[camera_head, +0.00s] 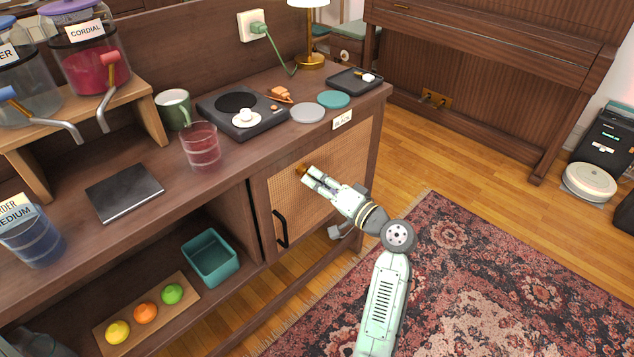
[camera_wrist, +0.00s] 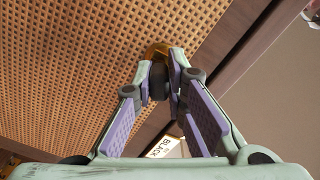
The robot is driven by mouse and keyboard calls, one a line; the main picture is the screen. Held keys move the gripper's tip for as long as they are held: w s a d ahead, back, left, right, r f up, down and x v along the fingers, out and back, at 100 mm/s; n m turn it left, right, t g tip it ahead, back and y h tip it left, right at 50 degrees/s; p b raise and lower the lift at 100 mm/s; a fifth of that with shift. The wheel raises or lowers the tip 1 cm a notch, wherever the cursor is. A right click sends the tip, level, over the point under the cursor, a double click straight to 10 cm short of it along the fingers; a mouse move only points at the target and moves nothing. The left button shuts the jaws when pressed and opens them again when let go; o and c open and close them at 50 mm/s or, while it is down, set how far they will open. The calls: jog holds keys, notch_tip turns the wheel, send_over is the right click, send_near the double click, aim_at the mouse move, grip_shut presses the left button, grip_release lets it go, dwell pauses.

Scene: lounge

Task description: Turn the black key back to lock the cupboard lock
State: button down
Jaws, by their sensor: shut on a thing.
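The cupboard door (camera_head: 331,165) has a woven cane panel and looks closed. A brass lock (camera_head: 301,169) sits near its upper edge, and it also shows in the wrist view (camera_wrist: 158,50). My gripper (camera_head: 307,176) is at the lock. In the wrist view the fingertips (camera_wrist: 160,75) are shut on the dark head of the black key (camera_wrist: 158,78), right in front of the brass. Most of the key is hidden between the fingers, so its turn angle cannot be told. A label reading "BLACK" (camera_wrist: 164,147) shows below the fingers.
A black door handle (camera_head: 281,230) is left of and below my gripper. A rug (camera_head: 470,270) covers the floor at right.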

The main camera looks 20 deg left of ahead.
jog(key=shift+w+a+f+n+b, duration=0.1)
jog(key=shift+f+n+b, duration=0.15)
jog(key=shift+n+b, duration=1.65)
jog(key=shift+a+f+n+b, duration=0.15)
jog(key=shift+n+b, duration=0.75)
jog(key=shift+b, duration=1.9)
jog(key=shift+d+n+b, duration=0.1)
jog(key=shift+n+b, duration=0.3)
jog(key=shift+b, duration=0.35)
jog(key=shift+w+n+b, duration=0.1)
jog(key=shift+n+b, duration=2.7)
jog(key=shift+b, duration=1.35)
jog(key=c, duration=1.8)
grip_release()
jog(key=shift+o, duration=1.3)
jog(key=shift+r, duration=0.25)
jog(key=shift+o, duration=0.3)
jog(key=o, duration=0.4)
jog(key=shift+c, duration=0.2)
